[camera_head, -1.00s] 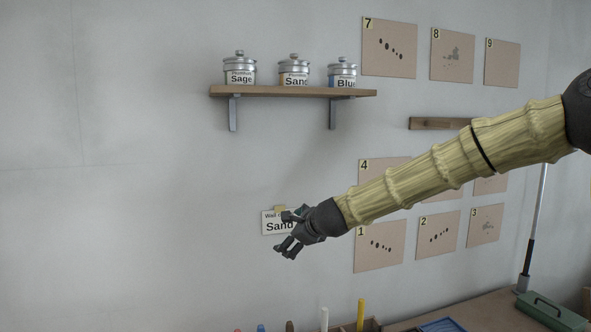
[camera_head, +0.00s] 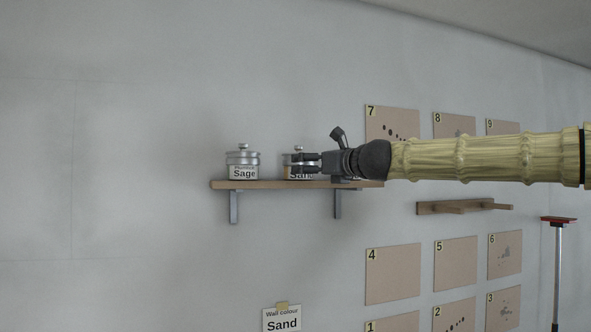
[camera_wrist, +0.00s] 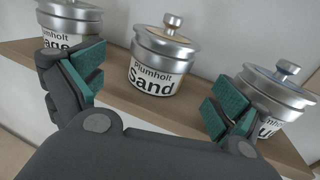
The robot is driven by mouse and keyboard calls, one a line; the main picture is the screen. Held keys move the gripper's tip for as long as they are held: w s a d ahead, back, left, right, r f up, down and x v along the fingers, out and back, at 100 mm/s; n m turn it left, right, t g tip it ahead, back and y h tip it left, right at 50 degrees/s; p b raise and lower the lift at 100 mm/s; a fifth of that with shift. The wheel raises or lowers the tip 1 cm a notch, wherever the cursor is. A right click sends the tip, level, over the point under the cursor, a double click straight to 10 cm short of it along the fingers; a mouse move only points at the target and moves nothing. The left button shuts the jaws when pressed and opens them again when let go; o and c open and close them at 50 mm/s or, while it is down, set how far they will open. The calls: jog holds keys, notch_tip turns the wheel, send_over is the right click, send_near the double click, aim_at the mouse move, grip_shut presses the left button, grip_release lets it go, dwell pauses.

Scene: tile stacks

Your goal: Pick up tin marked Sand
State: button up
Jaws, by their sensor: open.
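The tin marked Sand (camera_wrist: 157,67) stands upright on the wooden shelf, centred in the wrist view, with a silver lid and knob. In the head view the Sand tin (camera_head: 292,171) is partly covered by my gripper (camera_head: 305,161). In the wrist view my gripper (camera_wrist: 155,90) is open, its teal-padded fingers spread left and right, with the Sand tin between and beyond them. I see no finger touching it. A wall card reading "Wall colour Sand" (camera_head: 282,322) hangs below the shelf.
The Sage tin (camera_head: 243,166) stands left on the shelf (camera_head: 265,185). A third tin (camera_wrist: 273,92) stands to the right, close behind the right finger; my arm hides it in the head view. Numbered panels (camera_head: 393,275) and a small wooden ledge (camera_head: 464,207) are to the right.

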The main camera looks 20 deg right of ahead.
aim_at(306, 163)
jog(key=shift+r, duration=0.3)
jog(key=w, duration=0.3)
jog(key=shift+w+a+f+p, duration=0.1)
jog(key=shift+a+f+p, duration=0.1)
jog(key=shift+f+p, duration=0.2)
jog(key=shift+a+r+p, duration=0.15)
jog(key=shift+r+p, duration=0.15)
jog(key=shift+a+r, duration=0.1)
jog(key=shift+p+x, duration=1.35)
jog(key=shift+x, duration=0.8)
jog(key=shift+w, duration=0.15)
jog(key=c, duration=1.8)
jog(key=shift+c, duration=0.5)
